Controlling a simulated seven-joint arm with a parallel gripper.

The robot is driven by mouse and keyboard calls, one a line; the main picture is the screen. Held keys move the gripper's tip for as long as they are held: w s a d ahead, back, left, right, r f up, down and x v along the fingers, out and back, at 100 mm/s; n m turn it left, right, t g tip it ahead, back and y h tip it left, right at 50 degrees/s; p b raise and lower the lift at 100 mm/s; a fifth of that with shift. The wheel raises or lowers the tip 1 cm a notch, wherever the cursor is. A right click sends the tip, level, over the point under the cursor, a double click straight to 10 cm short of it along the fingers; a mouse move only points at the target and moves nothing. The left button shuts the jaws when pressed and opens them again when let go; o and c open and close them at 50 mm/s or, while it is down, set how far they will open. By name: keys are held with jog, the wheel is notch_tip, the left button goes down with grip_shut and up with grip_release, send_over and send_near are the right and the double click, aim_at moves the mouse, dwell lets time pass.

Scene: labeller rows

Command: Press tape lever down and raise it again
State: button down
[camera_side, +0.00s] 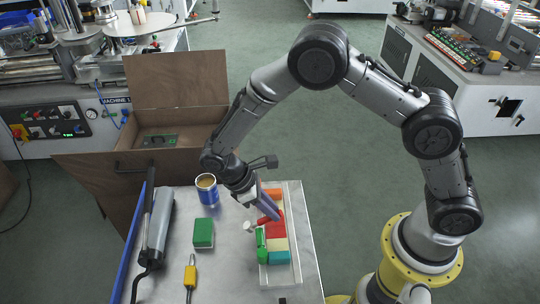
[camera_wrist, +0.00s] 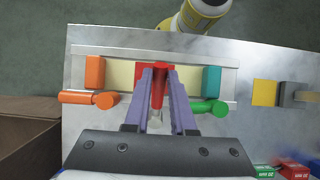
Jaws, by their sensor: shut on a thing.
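A pale tray (camera_side: 295,265) holds a row of coloured blocks with levers along one side. My gripper (camera_wrist: 158,98) has purple fingers, one on each side of a red lever (camera_wrist: 159,84), and is shut on it. In the side view my gripper (camera_side: 270,212) comes down over the row beside the red block (camera_side: 275,230). A green lever (camera_wrist: 210,107) and an orange lever (camera_wrist: 88,97) lie along the row on either side. An orange block (camera_wrist: 95,70) and a teal block (camera_wrist: 212,78) end the row. The fingers hide part of the red lever.
A blue can (camera_side: 207,190), a green block (camera_side: 203,233), a yellow-handled tool (camera_side: 190,272) and a long grey tool (camera_side: 157,228) stand or lie left of the tray. An open brown box (camera_side: 175,80) is behind. The bench's right edge is close to the tray.

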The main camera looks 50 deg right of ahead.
jog(key=shift+w+a+r+g+h, duration=0.6)
jog(key=shift+w+a+g+h, duration=0.15)
jog(key=shift+g+h, duration=0.35)
jog(key=c, duration=0.7)
grip_release()
jog(key=shift+r, duration=0.1)
